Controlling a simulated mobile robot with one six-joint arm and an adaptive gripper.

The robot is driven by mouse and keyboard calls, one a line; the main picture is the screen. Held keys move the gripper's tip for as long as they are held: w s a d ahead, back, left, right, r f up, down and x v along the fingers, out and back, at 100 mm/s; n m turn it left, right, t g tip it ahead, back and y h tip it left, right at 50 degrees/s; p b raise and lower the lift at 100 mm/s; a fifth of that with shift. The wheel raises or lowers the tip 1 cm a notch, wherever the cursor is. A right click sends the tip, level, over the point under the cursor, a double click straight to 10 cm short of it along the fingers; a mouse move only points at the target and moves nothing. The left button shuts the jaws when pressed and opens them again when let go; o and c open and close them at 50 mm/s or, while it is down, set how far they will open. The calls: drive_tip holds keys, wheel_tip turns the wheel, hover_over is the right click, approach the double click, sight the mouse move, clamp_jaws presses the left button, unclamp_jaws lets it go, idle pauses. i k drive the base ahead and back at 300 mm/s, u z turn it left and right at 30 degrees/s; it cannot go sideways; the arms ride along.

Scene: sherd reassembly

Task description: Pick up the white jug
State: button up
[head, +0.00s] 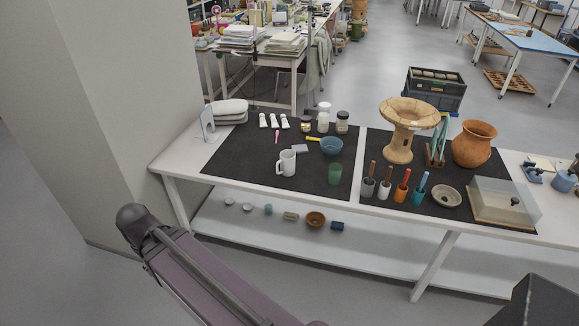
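The white jug (288,163) stands upright on the left dark mat of the long white table, with its handle on the left side. It looks unobstructed in the head view. My arm comes in at the lower left, well in front of and below the table, apart from the jug. My gripper's fingers do not show in this view.
A green cup (335,174) and a blue bowl (332,145) stand right of the jug. A pink tool (277,136) and several white tubes lie behind it. Bottles stand at the back. A terracotta vase (474,144) and pedestal bowl (408,115) stand farther right.

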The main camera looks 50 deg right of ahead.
sight(288, 157)
drive_tip(key=u, duration=0.65)
drive_tip(key=k, duration=0.15)
drive_tip(key=z, duration=3.35)
drive_tip(key=k, duration=0.2)
drive_tip(key=u, duration=0.8)
drive_tip(key=i, duration=0.3)
drive_tip(key=z, duration=0.2)
